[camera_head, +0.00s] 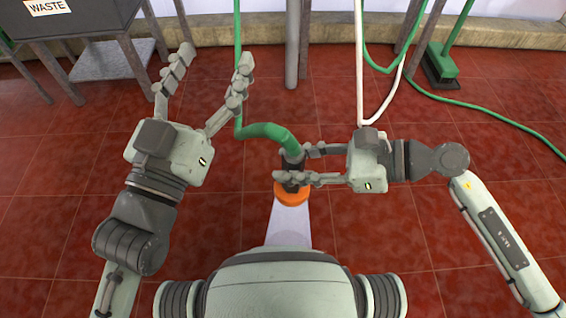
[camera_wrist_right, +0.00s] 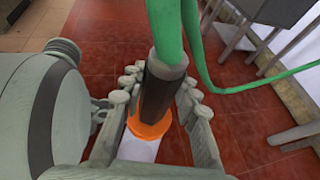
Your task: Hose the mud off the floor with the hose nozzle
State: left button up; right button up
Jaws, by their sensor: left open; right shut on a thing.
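The hose nozzle, with a dark body and an orange front ring (camera_head: 292,195), is in my right gripper (camera_head: 295,164). The gripper's fingers are shut around the dark body, and the right wrist view shows the nozzle (camera_wrist_right: 156,88) between them. A green hose (camera_head: 265,131) runs into its back end. A pale, whitish jet (camera_head: 290,225) spreads from the orange end toward my body, which hides its lower part. My left gripper (camera_head: 216,60) is open and empty, to the left of the hose. The floor (camera_head: 400,245) is red tile; I cannot make out a distinct mud patch.
A grey stand marked WASTE (camera_head: 85,35) is at the back left. A green-and-grey foot (camera_head: 440,66) stands at the back right, and a green hose lies across the floor there. A white pipe (camera_head: 360,60) and grey posts stand at the back. The right-hand floor is mostly clear.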

jog(key=d+b, duration=0.3)
jog(key=d, duration=0.3)
jog(key=shift+d, duration=0.35)
dwell(0.8)
